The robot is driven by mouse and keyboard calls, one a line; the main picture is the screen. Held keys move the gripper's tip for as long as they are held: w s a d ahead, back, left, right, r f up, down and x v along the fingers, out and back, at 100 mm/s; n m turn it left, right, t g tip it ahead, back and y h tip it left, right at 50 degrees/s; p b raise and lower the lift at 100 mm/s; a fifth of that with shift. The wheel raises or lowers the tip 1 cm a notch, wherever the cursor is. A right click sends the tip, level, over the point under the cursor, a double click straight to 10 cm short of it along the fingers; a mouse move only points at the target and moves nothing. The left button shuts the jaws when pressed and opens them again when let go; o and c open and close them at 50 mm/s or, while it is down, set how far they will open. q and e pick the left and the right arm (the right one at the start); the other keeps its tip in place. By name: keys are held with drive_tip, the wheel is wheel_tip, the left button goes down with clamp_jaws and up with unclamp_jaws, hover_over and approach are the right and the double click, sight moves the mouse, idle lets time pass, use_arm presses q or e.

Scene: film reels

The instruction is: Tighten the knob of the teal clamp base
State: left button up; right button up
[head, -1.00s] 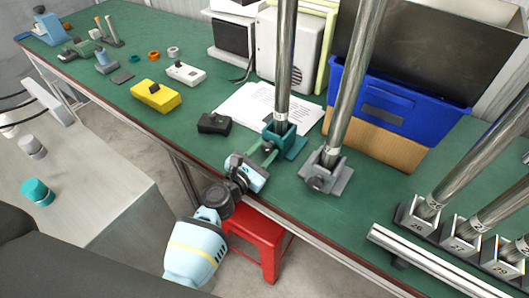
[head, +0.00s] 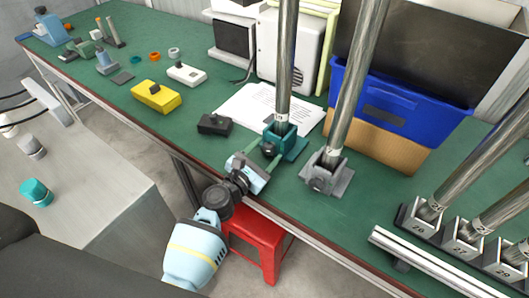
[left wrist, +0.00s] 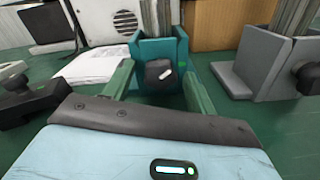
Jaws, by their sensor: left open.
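The teal clamp base (head: 291,143) stands on the green bench with a steel pole upright in it. Its dark knob (head: 268,149) is on the side facing my left gripper. In the left wrist view the knob (left wrist: 158,75) has a pale mark, slanting. My left gripper (head: 255,160) is open and level in front of the clamp base. In the left wrist view its green fingers lie to the left and right of the knob, with visible gaps; whether the tips reach the knob's depth I cannot tell. My right gripper is not in view.
A grey clamp base (head: 328,174) with its own pole stands close on the right. A black block (head: 214,125) and a paper sheet (head: 248,103) lie to the left. A blue bin (head: 390,110) is behind. A red stool (head: 262,240) stands below the bench edge.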

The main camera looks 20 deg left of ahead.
use_arm(q)
drive_tip(key=shift+s, duration=0.1)
drive_tip(key=v, duration=0.7)
drive_tip(key=shift+s+a, duration=0.15)
drive_tip(key=shift+s, duration=0.15)
